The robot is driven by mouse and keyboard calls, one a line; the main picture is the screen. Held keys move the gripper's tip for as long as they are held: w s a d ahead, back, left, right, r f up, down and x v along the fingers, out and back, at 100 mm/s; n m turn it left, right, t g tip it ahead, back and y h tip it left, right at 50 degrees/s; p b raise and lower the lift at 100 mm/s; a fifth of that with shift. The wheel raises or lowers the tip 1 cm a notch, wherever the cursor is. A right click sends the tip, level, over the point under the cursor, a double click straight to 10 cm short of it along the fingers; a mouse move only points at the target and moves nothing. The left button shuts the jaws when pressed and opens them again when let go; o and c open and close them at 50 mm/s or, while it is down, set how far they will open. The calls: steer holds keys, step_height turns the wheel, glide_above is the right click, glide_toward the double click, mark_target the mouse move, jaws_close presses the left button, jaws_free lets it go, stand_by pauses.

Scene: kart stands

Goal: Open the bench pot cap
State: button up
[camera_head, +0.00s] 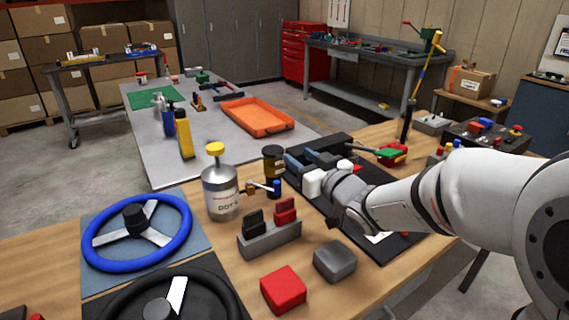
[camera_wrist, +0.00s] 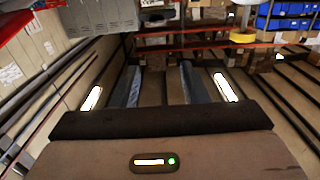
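A silver pot (camera_head: 221,192) with dark lettering stands upright on the wooden bench, left of centre in the head view. Its yellow cap (camera_head: 215,149) sits on top of the neck. My gripper (camera_head: 303,164) is to the right of the pot, apart from it, above a black mat, and points left. In the wrist view my gripper (camera_wrist: 159,78) shows two blue-grey finger pads with a clear gap and nothing held between them. I cannot make out the pot for sure in the wrist view.
A dark jar (camera_head: 273,166) and a small lever-handled part (camera_head: 262,188) stand between the pot and my gripper. A grey block with black and red pieces (camera_head: 269,238) is in front. A blue steering wheel (camera_head: 137,234) lies left. An orange tray (camera_head: 257,116) is on the grey table behind.

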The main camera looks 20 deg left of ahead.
glide_toward(275, 153)
steer(key=x, duration=0.6)
steer(key=shift+w+f, duration=0.2)
steer(key=shift+d, duration=0.15)
steer(key=shift+c, duration=0.2)
jaws_close()
